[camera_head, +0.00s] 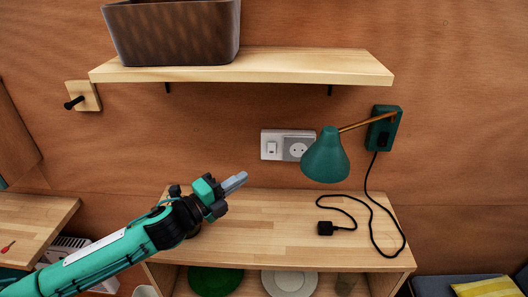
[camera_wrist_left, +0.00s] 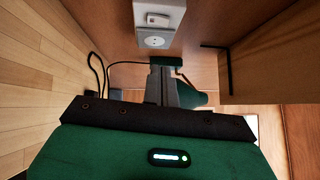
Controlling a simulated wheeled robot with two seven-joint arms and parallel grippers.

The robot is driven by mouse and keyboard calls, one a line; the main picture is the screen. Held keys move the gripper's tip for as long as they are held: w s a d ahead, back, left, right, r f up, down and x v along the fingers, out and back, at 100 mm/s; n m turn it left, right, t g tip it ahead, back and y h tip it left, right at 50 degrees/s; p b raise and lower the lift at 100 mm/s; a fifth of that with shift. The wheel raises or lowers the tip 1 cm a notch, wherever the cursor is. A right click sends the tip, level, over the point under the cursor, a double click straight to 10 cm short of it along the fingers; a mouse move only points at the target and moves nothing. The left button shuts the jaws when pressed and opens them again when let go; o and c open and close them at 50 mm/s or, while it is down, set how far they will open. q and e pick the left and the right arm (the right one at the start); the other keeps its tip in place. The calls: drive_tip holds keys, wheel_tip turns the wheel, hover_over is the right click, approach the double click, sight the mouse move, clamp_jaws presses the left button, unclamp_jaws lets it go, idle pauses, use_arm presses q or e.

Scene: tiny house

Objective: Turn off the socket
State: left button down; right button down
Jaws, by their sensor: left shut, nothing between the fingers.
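A white and grey wall socket (camera_head: 297,149) with a white rocker switch (camera_head: 271,148) on its left half is on the wooden wall. The socket's round outlet is empty. In the left wrist view the socket (camera_wrist_left: 153,40) and its switch (camera_wrist_left: 157,19) show at the top, ahead of the fingers. My left gripper (camera_head: 236,183) is shut and empty, above the wooden counter, left of and lower than the socket and apart from it. The gripper's fingers (camera_wrist_left: 161,88) show in the left wrist view. My right gripper is not in view.
A green wall lamp (camera_head: 326,157) hangs just right of the socket. Its black cord and plug (camera_head: 325,228) lie on the counter (camera_head: 265,212). A wooden shelf (camera_head: 290,66) with a dark bin (camera_head: 173,32) is above. The space between gripper and socket looks clear.

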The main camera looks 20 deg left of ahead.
use_arm(q)
drive_tip(key=p, duration=0.3)
approach(275, 146)
drive_tip(key=w+d, duration=0.1)
drive_tip(key=d, duration=0.3)
drive_tip(key=shift+w+a+r+p, duration=0.1)
drive_tip(key=shift+w+a+p, duration=0.15)
drive_tip(key=shift+w, duration=0.45)
drive_tip(key=shift+w+a+p, duration=0.15)
drive_tip(key=shift+w+p, duration=0.2)
drive_tip(key=shift+w, duration=0.3)
drive_tip(key=shift+w+a+r+p, duration=0.1)
drive_tip(key=shift+w+a+p, duration=0.15)
drive_tip(key=shift+w, duration=0.45)
